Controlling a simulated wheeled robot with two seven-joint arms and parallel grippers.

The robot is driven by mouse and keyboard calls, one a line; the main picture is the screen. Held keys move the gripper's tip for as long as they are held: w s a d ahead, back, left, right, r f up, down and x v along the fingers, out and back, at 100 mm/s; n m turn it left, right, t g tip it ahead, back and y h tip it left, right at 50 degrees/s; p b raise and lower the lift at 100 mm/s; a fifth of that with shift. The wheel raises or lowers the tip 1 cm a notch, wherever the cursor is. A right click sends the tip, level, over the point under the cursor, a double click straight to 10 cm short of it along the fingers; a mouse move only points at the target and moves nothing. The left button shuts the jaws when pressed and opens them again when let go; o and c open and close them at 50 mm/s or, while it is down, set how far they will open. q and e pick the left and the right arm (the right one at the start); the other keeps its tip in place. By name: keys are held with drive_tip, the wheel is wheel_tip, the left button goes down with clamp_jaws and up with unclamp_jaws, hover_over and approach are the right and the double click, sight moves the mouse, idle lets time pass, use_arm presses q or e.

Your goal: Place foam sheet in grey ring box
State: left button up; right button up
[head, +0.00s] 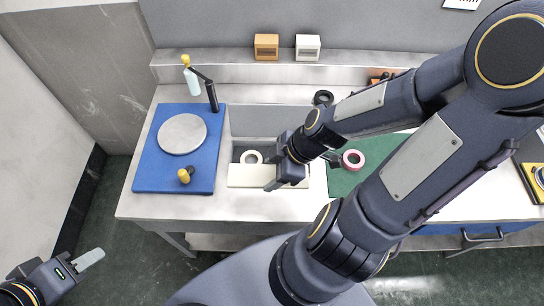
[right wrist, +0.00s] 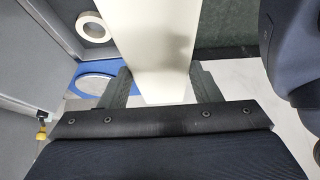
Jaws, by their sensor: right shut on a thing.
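The cream foam sheet (head: 248,176) is a long pale slab in the head view. My right gripper (head: 275,181) is shut on its right part. In the right wrist view the foam sheet (right wrist: 157,40) runs between the two fingers (right wrist: 160,88). The grey box (head: 265,121) lies behind the sheet, and a pale ring (head: 251,156) shows inside it. The ring also shows in the right wrist view (right wrist: 93,27). The sheet hides the box's front edge; I cannot tell whether they touch. My left gripper (head: 90,259) is low at the far left, away from the bench; its opening is unclear.
Left of the box is a blue board (head: 150,170) with a grey disc (head: 182,135) and a yellow-knobbed piece (head: 185,176). Right are a green mat (head: 344,181), a pink ring (head: 353,160) and a black ring (head: 323,98). Orange (head: 266,47) and white (head: 307,47) blocks stand behind.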

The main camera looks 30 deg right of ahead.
drive_tip(key=w+d+f, duration=0.2)
drive_tip(key=w+f, duration=0.1)
drive_tip(key=w+d+f+b, duration=0.1)
drive_tip(key=w+d+f, duration=0.1)
drive_tip(key=w+f, duration=0.1)
drive_tip(key=w+d+f+b, duration=0.1)
drive_tip(key=w+d+f, duration=0.1)
drive_tip(key=w+f, duration=0.1)
drive_tip(key=shift+w+d, duration=0.2)
drive_tip(key=shift+w, duration=0.65)
wheel_tip(320, 180, down, 4)
drive_tip(key=shift+w+d+r, duration=0.15)
drive_tip(key=shift+r, duration=0.05)
drive_tip(key=shift+f, duration=0.2)
drive_tip(key=o, duration=0.9)
drive_tip(key=shift+r, duration=0.1)
drive_tip(key=shift+o, duration=0.2)
